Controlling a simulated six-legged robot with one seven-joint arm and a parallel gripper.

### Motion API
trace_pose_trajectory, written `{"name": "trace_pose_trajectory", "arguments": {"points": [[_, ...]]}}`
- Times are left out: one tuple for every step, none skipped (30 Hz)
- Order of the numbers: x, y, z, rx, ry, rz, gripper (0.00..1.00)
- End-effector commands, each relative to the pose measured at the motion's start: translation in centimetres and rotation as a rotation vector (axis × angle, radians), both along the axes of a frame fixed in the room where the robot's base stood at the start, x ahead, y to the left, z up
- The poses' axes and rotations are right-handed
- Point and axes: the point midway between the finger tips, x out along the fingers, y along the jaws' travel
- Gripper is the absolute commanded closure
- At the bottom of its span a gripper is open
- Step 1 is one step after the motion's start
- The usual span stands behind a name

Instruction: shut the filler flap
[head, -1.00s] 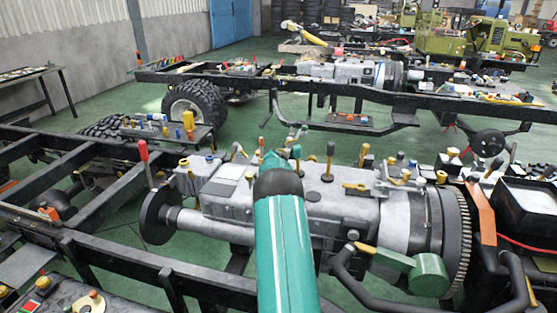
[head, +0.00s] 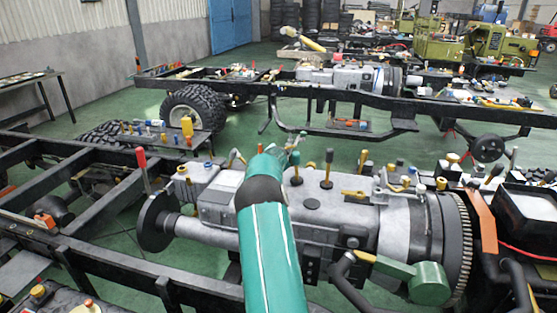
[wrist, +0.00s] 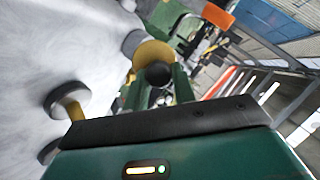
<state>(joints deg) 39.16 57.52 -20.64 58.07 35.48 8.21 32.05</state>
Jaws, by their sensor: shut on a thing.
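In the wrist view, my gripper (wrist: 158,92) has its green fingers close around a dark round knob (wrist: 158,74). A yellow disc (wrist: 153,52) shows just beyond the knob. I cannot tell for sure whether the knob and disc belong to the filler flap. In the head view, my gripper (head: 289,148) is small and partly hidden behind my teal arm, above the far side of the grey gearbox housing (head: 335,215). No flap can be made out clearly there, so its angle cannot be told.
Upright levers (head: 327,168) stand on the housing just right of my arm. A yellow-stemmed knob (wrist: 68,108) is close left in the wrist view. Black chassis rails (head: 130,265) run in front.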

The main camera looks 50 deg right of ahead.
Motion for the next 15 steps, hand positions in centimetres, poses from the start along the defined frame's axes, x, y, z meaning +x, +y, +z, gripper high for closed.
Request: {"name": "trace_pose_trajectory", "arguments": {"points": [[0.14, 0.12, 0.01, 0.001, -0.001, 0.002, 1.00], [0.14, 0.12, 0.01, 0.001, -0.001, 0.002, 1.00], [0.15, 0.11, 0.01, 0.001, -0.001, 0.002, 1.00], [0.15, 0.11, 0.01, 0.001, -0.001, 0.002, 1.00], [0.15, 0.11, 0.01, 0.001, -0.001, 0.002, 1.00], [0.15, 0.10, 0.00, 0.001, -0.001, 0.002, 0.66], [0.15, 0.10, 0.01, 0.001, -0.001, 0.002, 0.60], [0.14, 0.08, 0.00, 0.000, -0.001, 0.002, 0.54], [0.14, 0.03, 0.00, 0.000, -0.001, 0.002, 0.52], [0.14, 0.01, 0.00, 0.000, -0.001, 0.002, 0.52], [0.12, -0.01, 0.00, 0.000, -0.001, 0.001, 0.52], [0.11, -0.02, -0.01, 0.000, -0.001, 0.001, 0.52], [0.10, -0.03, -0.01, 0.000, -0.001, 0.001, 0.52], [0.10, -0.03, 0.00, 0.000, -0.001, 0.001, 0.52], [0.09, -0.03, -0.01, 0.000, -0.001, 0.001, 0.52]]}}
